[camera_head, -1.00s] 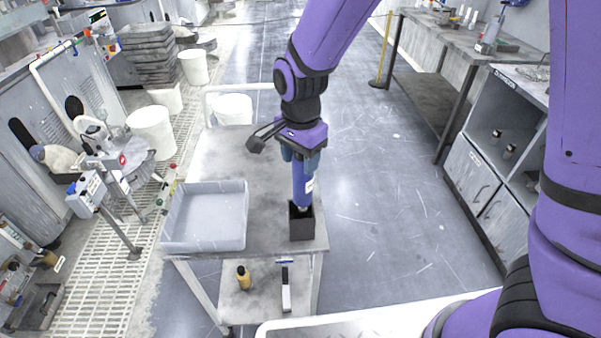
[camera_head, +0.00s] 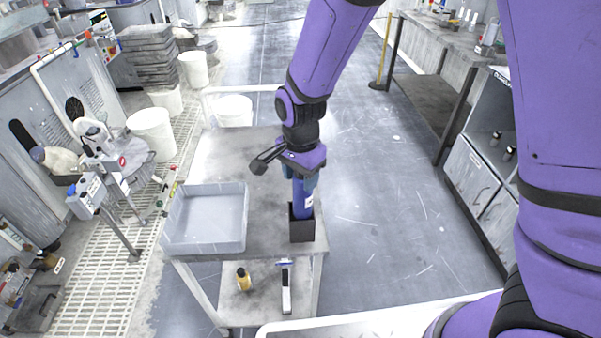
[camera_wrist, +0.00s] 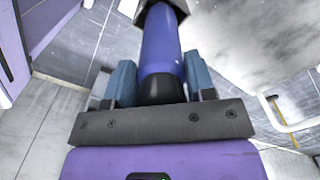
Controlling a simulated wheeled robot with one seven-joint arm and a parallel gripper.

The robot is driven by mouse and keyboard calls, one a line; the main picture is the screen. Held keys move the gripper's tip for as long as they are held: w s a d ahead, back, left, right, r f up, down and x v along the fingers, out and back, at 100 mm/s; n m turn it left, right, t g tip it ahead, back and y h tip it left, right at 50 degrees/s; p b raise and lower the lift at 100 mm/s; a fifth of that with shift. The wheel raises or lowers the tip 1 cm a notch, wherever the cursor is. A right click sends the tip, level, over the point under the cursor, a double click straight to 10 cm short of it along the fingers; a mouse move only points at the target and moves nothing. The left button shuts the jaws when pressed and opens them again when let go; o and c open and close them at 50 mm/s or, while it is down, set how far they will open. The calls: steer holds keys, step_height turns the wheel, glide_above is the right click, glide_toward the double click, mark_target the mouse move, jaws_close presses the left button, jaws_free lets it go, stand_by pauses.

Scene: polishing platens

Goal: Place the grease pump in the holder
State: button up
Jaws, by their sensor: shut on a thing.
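The grease pump (camera_head: 301,199) is a blue cylinder with a white label, held upright under my gripper (camera_head: 300,176). My gripper is shut on its upper part. The holder (camera_head: 302,231) is a dark, open-topped square box at the front right corner of the cart top. The pump's lower end is inside the holder's opening and hidden by its walls; I cannot tell whether it touches the bottom. In the wrist view the blue pump (camera_wrist: 162,50) runs between the two blue fingers (camera_wrist: 160,85), its far end in the dark holder (camera_wrist: 158,8).
A grey tray (camera_head: 244,243) stands left of the holder on the cart (camera_head: 265,160). A yellow bottle (camera_head: 243,279) and a black-and-white tool (camera_head: 286,288) lie on the lower shelf.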

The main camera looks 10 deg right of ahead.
steer(key=shift+f, duration=0.15)
steer(key=o, duration=1.2)
step_height(320, 180, up, 13)
steer(key=shift+r, duration=0.15)
